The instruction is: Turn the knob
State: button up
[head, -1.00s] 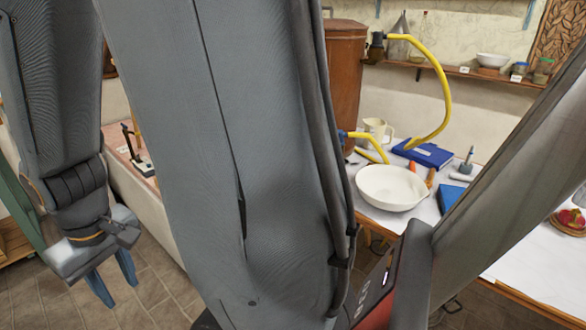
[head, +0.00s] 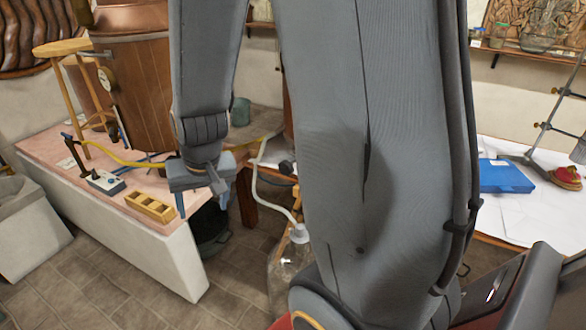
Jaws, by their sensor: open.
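A small white-and-blue box (head: 104,181) lies on the pink bench top (head: 140,208) at the left in the head view. Small dark controls show on its top; I cannot tell for certain which is the knob. My gripper (head: 201,205) points down, open, with its blue fingers apart and nothing seen between them. In the picture it is to the right of the box, over the bench's right end, and apart from the box. My arm hides the middle of the view.
A yellow wooden tray with compartments (head: 150,207) lies between box and gripper in the picture. A large copper-brown vessel (head: 143,85) and a wooden stool-like stand (head: 90,85) are behind. A yellow hose (head: 120,160) crosses the bench. A glass bottle (head: 290,270) stands below right.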

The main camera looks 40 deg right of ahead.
jog(key=w+d+f+m+t+h+b, duration=0.3)
jog(key=w+d+f+m, duration=0.25)
jog(key=w+d, duration=0.35)
jog(key=w+d+f+m+t+h+b, duration=0.2)
jog(key=w+d+f+m+h, duration=0.35)
jog(key=w, duration=0.65)
jog(key=m+g+h+b, duration=0.4)
jog(key=m+g+h, duration=0.1)
jog(key=m+h, duration=0.6)
send_near(284, 170)
jog(key=d+r+m+y, duration=0.1)
jog(key=d+y, duration=0.1)
jog(key=d, duration=0.2)
jog(key=shift+w+r+h, duration=0.2)
jog(key=shift+w+h, duration=0.05)
jog(key=shift+w, duration=0.05)
jog(key=shift+p+x, duration=0.7)
jog(key=shift+x, duration=2.9)
jog(key=c, duration=1.1)
jog(key=shift+o, duration=0.2)
